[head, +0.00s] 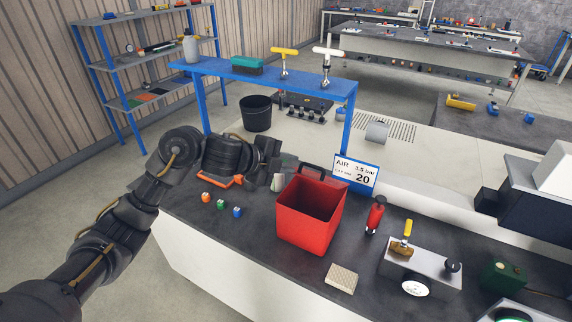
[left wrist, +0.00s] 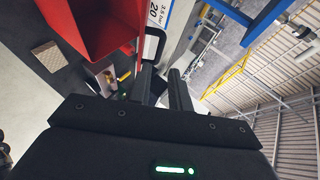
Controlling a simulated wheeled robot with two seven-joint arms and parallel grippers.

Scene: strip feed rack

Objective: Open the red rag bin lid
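The red rag bin (head: 306,228) stands on the dark bench top, and its red inside shows from above. A black handle (head: 313,171) stands at its rear edge. The lid looks tipped back there, but I cannot clearly tell it from the rear wall. My left gripper (head: 282,174) is just left of the bin's rear edge, partly hidden behind it. In the left wrist view the two dark fingers (left wrist: 161,88) are apart with nothing between them. The black handle (left wrist: 154,46) is just beyond their tips, beside the red bin (left wrist: 88,25). My right gripper is not in view.
Orange, green and blue cubes (head: 221,204) lie left of the bin. A beige sponge-like block (head: 341,278), a red bottle (head: 375,215) and a grey fixture (head: 425,268) lie front and right. A white sign (head: 356,175) and blue rack (head: 262,76) stand behind.

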